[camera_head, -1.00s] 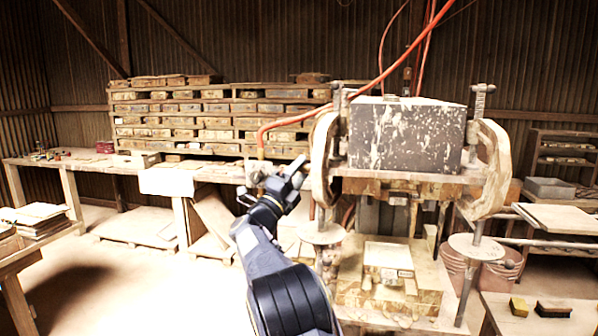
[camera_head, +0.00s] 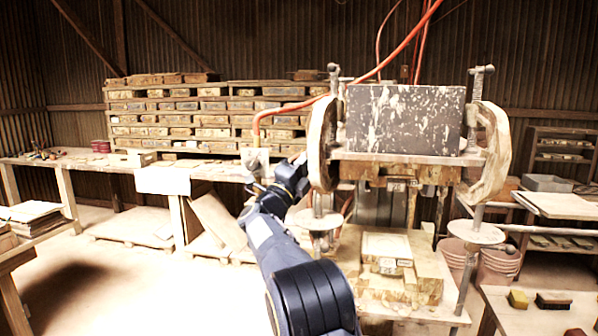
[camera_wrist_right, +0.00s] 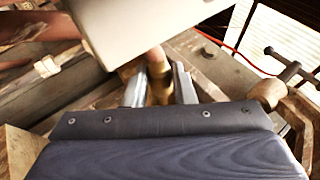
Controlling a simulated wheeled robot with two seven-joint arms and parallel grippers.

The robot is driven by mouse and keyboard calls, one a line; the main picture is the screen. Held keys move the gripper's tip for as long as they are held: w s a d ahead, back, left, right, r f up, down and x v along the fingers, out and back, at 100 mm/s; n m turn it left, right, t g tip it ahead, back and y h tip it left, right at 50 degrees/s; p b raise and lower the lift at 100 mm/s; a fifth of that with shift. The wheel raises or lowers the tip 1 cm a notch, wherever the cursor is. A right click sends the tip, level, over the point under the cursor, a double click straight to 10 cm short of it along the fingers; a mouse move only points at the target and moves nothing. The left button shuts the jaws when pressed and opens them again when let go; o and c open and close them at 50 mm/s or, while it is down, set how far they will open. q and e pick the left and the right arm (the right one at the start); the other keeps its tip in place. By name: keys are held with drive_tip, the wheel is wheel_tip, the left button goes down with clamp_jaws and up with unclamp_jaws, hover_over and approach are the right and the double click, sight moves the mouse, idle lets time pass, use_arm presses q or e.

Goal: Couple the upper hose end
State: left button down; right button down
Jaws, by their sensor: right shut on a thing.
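The orange hose (camera_head: 345,86) arcs from above across the press top, and its end (camera_head: 257,136) hangs down left of the press (camera_head: 405,120). My right gripper (camera_head: 257,170) is at this lower hose end, beside the press's left clamp. In the right wrist view my right gripper (camera_wrist_right: 158,88) has its two fingers on either side of a brass-coloured cylindrical fitting (camera_wrist_right: 157,78), apparently the hose end. A pale grey block covers part of the wrist view above the fitting. I cannot make out a matching port or whether the fitting touches one. My left gripper is not in view.
Large worn clamps (camera_head: 322,145) flank the press close to my right arm. A shelf stack of tiles (camera_head: 210,115) stands behind, with a workbench (camera_head: 80,160) at left. A table with brushes (camera_head: 553,301) stands at front right. An orange line shows in the wrist view (camera_wrist_right: 240,55).

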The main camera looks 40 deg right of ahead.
drive_tip(key=shift+s+d, duration=0.1)
drive_tip(key=c, duration=1.2)
unclamp_jaws()
drive_tip(key=shift+s+d, duration=0.1)
drive_tip(key=shift+d, duration=0.05)
drive_tip(key=shift+r, duration=0.15)
